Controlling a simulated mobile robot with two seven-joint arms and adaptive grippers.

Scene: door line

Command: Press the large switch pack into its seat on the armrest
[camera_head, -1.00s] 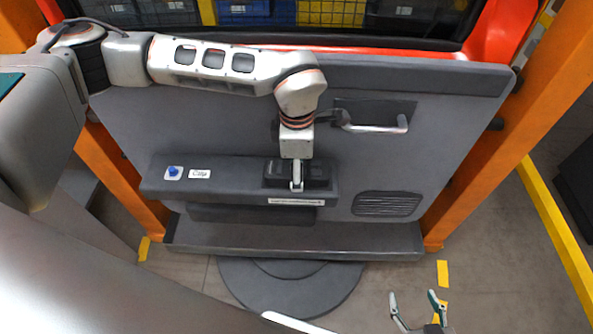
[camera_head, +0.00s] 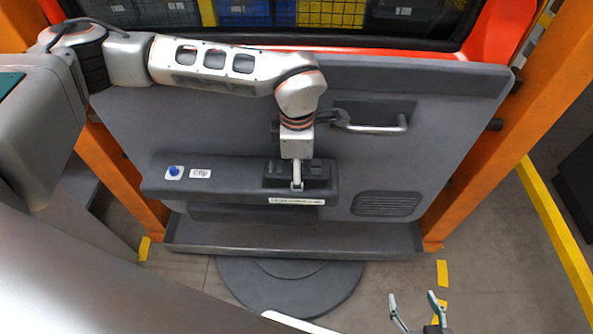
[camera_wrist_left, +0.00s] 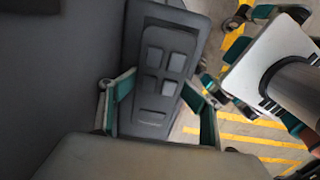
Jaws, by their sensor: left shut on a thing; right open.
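The large switch pack (camera_head: 316,170) is a dark block at the right part of the grey armrest (camera_head: 230,178). In the left wrist view the pack (camera_wrist_left: 154,84) shows several grey buttons on its face. My left gripper (camera_head: 297,183) comes down on it from above. In the left wrist view my left gripper's (camera_wrist_left: 160,108) teal-lined fingers stand on either side of the pack, shut on it. The pack lies along the armrest; its underside and seat are hidden, so I cannot tell whether it is flush. My right gripper (camera_head: 416,312) is open and empty, low at the right, away from the door.
The armrest carries a blue button (camera_head: 174,171) and a white label (camera_head: 200,173) at its left. A door handle (camera_head: 375,128) sits above right, a speaker grille (camera_head: 387,204) lower right. Orange posts (camera_head: 500,150) flank the door panel. Floor at lower right is open.

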